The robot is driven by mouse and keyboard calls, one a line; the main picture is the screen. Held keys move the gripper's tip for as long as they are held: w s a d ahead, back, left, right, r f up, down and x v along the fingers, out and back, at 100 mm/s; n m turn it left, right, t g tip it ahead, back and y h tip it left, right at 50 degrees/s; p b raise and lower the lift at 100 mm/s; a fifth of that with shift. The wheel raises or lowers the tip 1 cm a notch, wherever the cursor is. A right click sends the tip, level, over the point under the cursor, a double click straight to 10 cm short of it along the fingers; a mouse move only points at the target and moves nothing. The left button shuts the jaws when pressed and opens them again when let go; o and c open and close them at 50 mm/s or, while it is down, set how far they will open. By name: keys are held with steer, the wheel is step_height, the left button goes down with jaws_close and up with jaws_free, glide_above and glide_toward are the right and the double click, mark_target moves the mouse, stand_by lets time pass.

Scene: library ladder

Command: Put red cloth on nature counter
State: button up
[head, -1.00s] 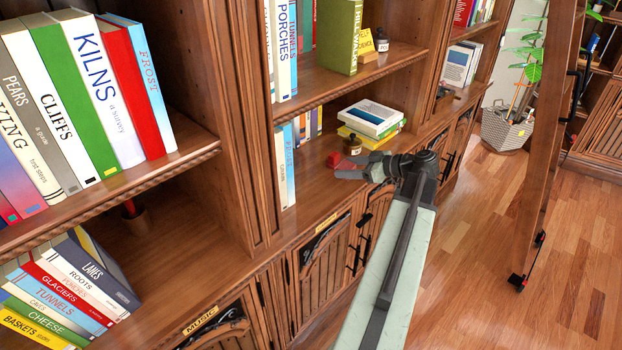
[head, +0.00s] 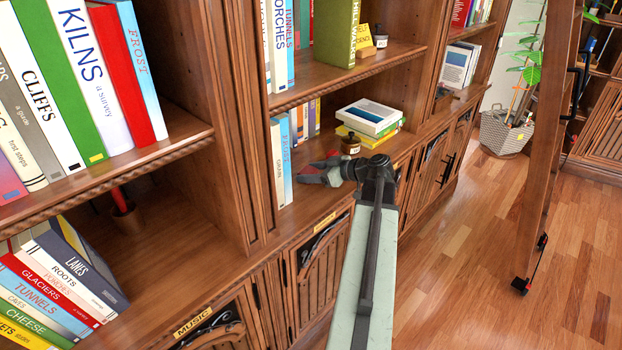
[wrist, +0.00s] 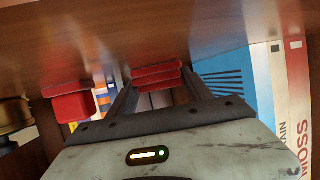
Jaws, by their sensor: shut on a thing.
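A red folded cloth (wrist: 157,73) sits between the fingertips of my gripper (wrist: 158,92) in the wrist view, and the gripper is shut on it. In the head view my gripper (head: 312,170) is low over the wooden counter (head: 300,205) of the middle bookcase, right of the upright books. Only small patches of red show around the fingertips there. A second red folded piece (wrist: 70,103) shows left of the fingers in the wrist view. The label (head: 325,220) below this counter is too small to read. I cannot tell whether the held cloth touches the counter.
Upright books (head: 282,160) stand just left of my gripper. A dark jar (head: 350,143) and a stack of flat books (head: 370,118) are behind it. A shelf (head: 345,72) hangs above. A ladder (head: 550,150) stands at the right; the floor between is clear.

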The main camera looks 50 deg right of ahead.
steer(key=shift+f, duration=0.1)
steer(key=o, duration=1.3)
steer(key=shift+o, duration=0.2)
steer(key=shift+r, duration=0.2)
steer(key=p+v, duration=0.4)
steer(key=v, duration=0.7)
steer(key=shift+s+d+r+p, duration=0.1)
steer(key=shift+r+p, duration=0.2)
steer(key=shift+s, duration=0.4)
